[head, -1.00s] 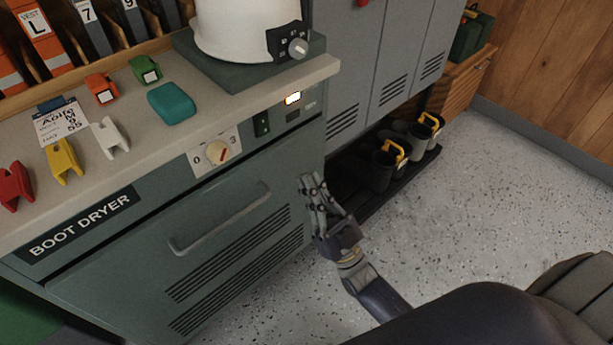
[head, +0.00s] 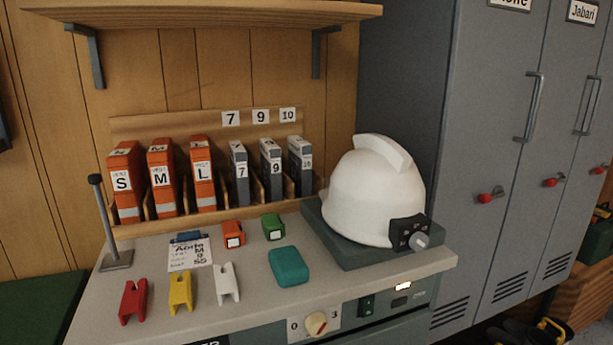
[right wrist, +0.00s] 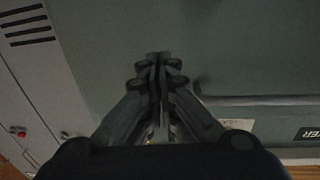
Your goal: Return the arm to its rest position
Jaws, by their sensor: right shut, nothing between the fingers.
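My right gripper (right wrist: 158,62) shows in the right wrist view with its fingers shut together and nothing between them. The grey-green front of the boot dryer (right wrist: 240,60) fills most of that view, with its door handle (right wrist: 265,100) beside the fingers. Neither gripper shows in the head view now. In that view the boot dryer's knob (head: 316,323) sits on the front panel between the marks 0 and 3, near a lit indicator (head: 403,286).
On the counter (head: 250,300) are a white helmet (head: 375,195) on a green base, a teal block (head: 289,266), an upright post (head: 105,220) and several coloured clips. Orange and grey boxes stand in a rack behind. Grey lockers (head: 500,130) stand at the right.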

